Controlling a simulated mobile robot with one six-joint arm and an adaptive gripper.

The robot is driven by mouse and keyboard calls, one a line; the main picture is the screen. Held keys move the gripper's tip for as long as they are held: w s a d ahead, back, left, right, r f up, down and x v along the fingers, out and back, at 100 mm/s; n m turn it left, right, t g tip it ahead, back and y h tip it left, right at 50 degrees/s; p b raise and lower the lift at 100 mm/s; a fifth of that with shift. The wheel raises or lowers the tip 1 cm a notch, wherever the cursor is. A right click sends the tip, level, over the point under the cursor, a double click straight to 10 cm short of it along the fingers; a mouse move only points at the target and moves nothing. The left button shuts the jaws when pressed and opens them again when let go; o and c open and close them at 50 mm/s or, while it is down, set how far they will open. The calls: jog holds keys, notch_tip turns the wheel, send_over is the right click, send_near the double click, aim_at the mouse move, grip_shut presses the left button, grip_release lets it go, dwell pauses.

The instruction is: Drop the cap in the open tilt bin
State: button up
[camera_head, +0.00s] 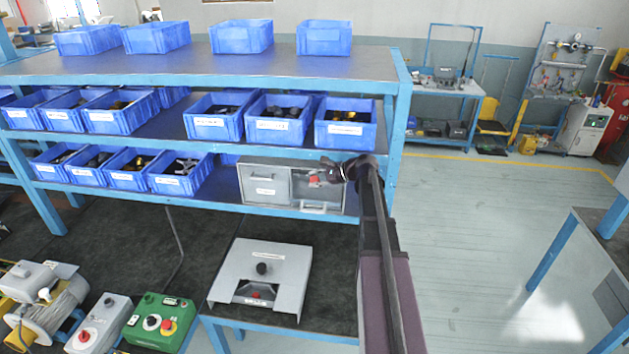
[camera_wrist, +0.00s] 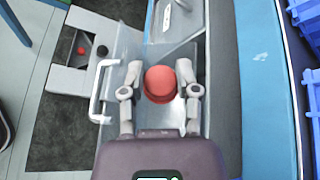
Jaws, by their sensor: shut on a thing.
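A red cap (camera_wrist: 160,84) sits between the two fingers of my gripper (camera_wrist: 160,92) in the wrist view; it also shows small in the head view (camera_head: 314,181). My gripper (camera_head: 318,178) is shut on it. The grey tilt-bin unit has a closed left bin (camera_head: 267,190) and an open right bin (camera_head: 322,208), tipped forward with its handle at the front. In the wrist view the open bin's white handle (camera_wrist: 100,90) is left of my fingers. The cap is over the open bin's mouth; its exact height is unclear. My gripper hides part of the interior.
Blue bins (camera_head: 175,175) with parts fill the shelf to the left, and more (camera_head: 345,125) stand on the shelf above. A blue rack post (camera_head: 398,125) stands close right of my gripper. A grey box (camera_head: 262,270) with a dark knob stands on the bench below.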

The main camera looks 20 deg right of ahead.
jog(key=o, duration=0.8)
jog(key=shift+s+a+r, duration=0.1)
jog(key=shift+s, duration=0.05)
